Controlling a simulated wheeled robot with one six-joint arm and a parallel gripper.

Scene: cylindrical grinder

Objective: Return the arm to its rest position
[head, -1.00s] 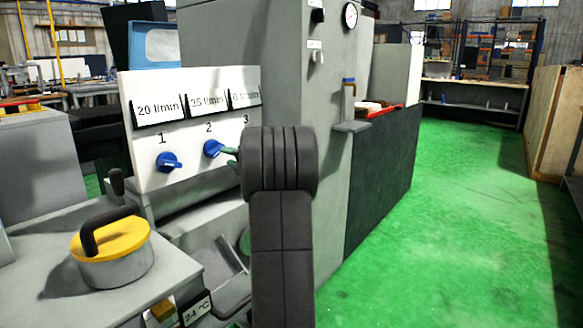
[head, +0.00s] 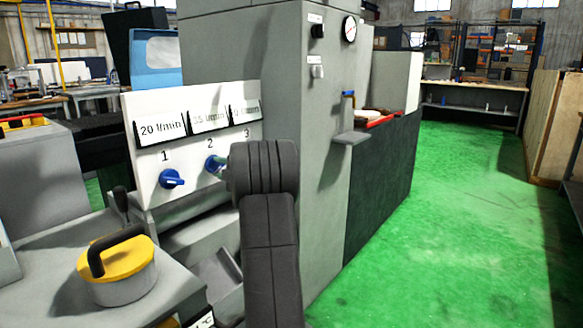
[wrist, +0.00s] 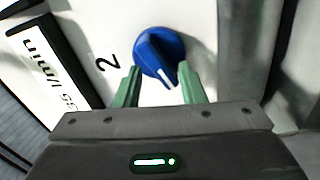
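The white panel (head: 150,199) carries blue knob 1 (head: 171,179) and blue knob 2 (head: 211,162). My arm hides the area under number 3. In the head view, my gripper (head: 219,168) is at knob 2, its green fingers partly hidden by my dark wrist. In the wrist view, my gripper (wrist: 159,68) has its two green fingers apart, one on each side of the lower part of knob 2 (wrist: 154,48). The knob's white mark points down and slightly right. I cannot tell whether the fingers touch the knob. My arm is stretched out toward the panel.
A yellow-lidded pot (head: 118,267) with a black handle stands on the grey machine bed at lower left. The tall grey cabinet (head: 270,60) with a gauge (head: 349,27) rises behind my arm. A small shelf (head: 349,138) juts out. The green floor (head: 450,220) at right is clear.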

